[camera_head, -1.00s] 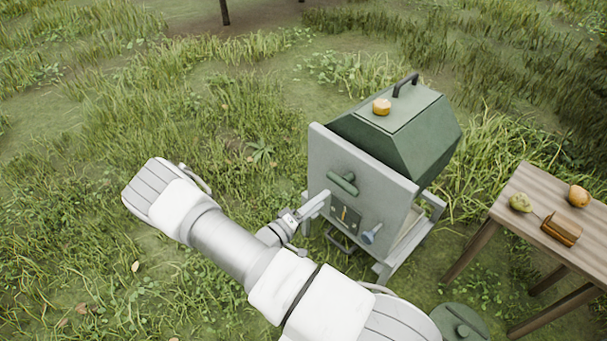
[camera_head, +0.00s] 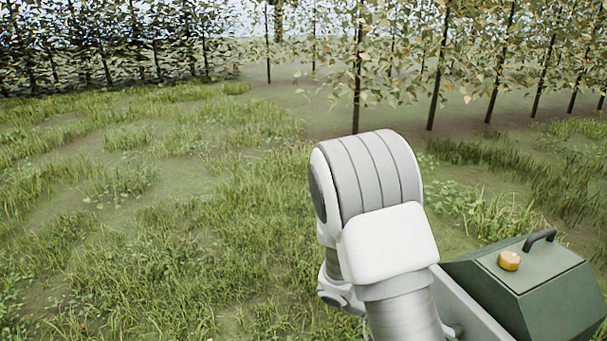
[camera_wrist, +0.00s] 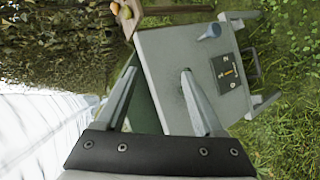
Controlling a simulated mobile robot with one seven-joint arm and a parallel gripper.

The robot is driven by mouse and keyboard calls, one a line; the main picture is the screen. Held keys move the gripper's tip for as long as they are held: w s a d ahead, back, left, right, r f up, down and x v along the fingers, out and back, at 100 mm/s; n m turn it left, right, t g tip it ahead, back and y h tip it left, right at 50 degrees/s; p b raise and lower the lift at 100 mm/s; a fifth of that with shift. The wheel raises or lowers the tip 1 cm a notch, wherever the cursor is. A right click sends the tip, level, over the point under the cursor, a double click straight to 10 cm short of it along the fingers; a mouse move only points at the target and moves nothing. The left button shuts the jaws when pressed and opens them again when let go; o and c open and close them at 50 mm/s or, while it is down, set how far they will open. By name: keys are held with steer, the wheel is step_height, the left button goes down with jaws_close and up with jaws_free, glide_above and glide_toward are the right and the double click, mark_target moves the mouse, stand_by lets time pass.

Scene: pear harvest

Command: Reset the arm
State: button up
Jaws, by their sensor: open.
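My arm rises in the middle of the head view, its pale elbow bent in front of the grass. My gripper (camera_wrist: 157,100) shows in the wrist view with its two fingers spread apart and nothing between them. In the head view it is hidden behind my arm. Beyond the fingers in the wrist view is the grey front panel (camera_wrist: 165,60) of a machine. I cannot tell whether the fingers touch the panel.
A table (camera_wrist: 175,8) with fruit is in the wrist view. Open grass lies left; trees (camera_head: 357,80) stand behind.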

steer(key=s+a+r+n+t+y, duration=0.2)
steer(key=s+a+r+t+y, duration=0.35)
steer(key=r, duration=0.55)
steer(key=s+a+r+n+t+y, duration=0.2)
steer(key=s+a+r+y, duration=0.5)
steer(key=r, duration=0.5)
step_height(320, 180, up, 19)
steer(key=d+p, duration=0.1)
steer(key=p, duration=2)
steer(key=shift+s+r+h, duration=0.15)
steer(key=shift+s+h, duration=0.2)
steer(key=shift+d, duration=0.2)
